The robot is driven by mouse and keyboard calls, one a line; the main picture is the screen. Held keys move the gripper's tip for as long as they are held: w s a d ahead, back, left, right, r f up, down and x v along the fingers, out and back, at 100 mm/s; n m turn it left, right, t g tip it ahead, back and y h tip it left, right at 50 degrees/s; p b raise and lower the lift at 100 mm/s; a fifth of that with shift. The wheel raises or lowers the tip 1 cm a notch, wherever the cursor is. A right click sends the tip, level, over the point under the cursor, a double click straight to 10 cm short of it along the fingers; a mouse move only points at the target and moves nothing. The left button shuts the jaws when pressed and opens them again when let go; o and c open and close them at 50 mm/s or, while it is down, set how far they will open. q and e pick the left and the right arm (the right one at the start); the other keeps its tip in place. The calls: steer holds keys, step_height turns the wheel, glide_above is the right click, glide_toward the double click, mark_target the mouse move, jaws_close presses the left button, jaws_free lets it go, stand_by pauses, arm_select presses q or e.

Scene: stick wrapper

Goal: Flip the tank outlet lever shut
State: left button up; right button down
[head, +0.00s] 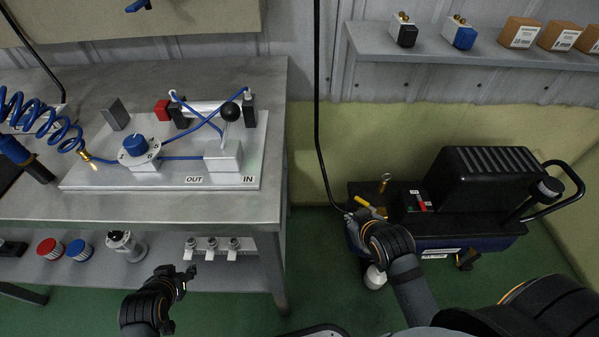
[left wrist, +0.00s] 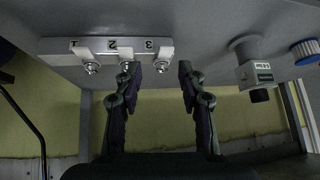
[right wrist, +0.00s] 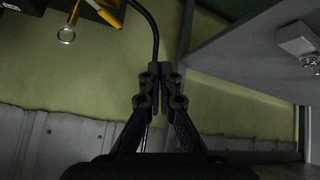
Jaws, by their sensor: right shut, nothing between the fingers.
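The yellow outlet lever (head: 363,201) is at the left end of the blue compressor tank (head: 480,241), near my right gripper. It also shows at the upper left of the right wrist view (right wrist: 109,16). My right gripper (head: 352,214) is shut and empty beside the tank's left end. In the right wrist view its closed fingertips (right wrist: 159,70) are to the right of and below the lever, apart from it in the picture. The black hose passes close behind the fingertips. My left gripper (head: 189,270) is open and empty in front of the bench; its spread fingers (left wrist: 158,70) show in the left wrist view.
The black hose (head: 319,120) hangs down to the tank's outlet end. The workbench (head: 262,212) with a pneumatic board (head: 110,180) stands left, with fittings on its lower shelf. The black compressor body (head: 480,178) and its handle (head: 566,168) are right. Green floor lies between bench and tank.

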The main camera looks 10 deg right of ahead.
mark_target(362, 202)
arm_select(q)
steer(key=s+a+f+g, duration=0.1)
steer(key=s+f+g, duration=0.1)
steer(key=s+f, duration=0.3)
steer(key=s+a+f+g+p, duration=0.1)
steer(key=s+f, duration=0.5)
steer(key=f, duration=0.6)
steer(key=s+a+f+g, duration=0.1)
steer(key=s+f+g, duration=0.2)
steer(key=s+f, duration=0.2)
step_height(362, 202, down, 4)
steer(key=shift+s+a+r+n+y+p, duration=0.15)
steer(key=shift+s+a+n+y+p, duration=0.15)
steer(key=shift+a+n+p, duration=0.1)
arm_select(e)
steer(key=w+d+f+n+g+h, duration=0.1)
steer(key=w+d+f+n, duration=0.1)
steer(key=d+f+n, duration=0.1)
step_height(362, 202, down, 2)
steer(key=shift+w+d+n+h, duration=0.2)
steer(key=shift+d+n+h, duration=0.15)
steer(key=shift+d, duration=0.2)
arm_select(q)
steer(key=shift+w, duration=0.1)
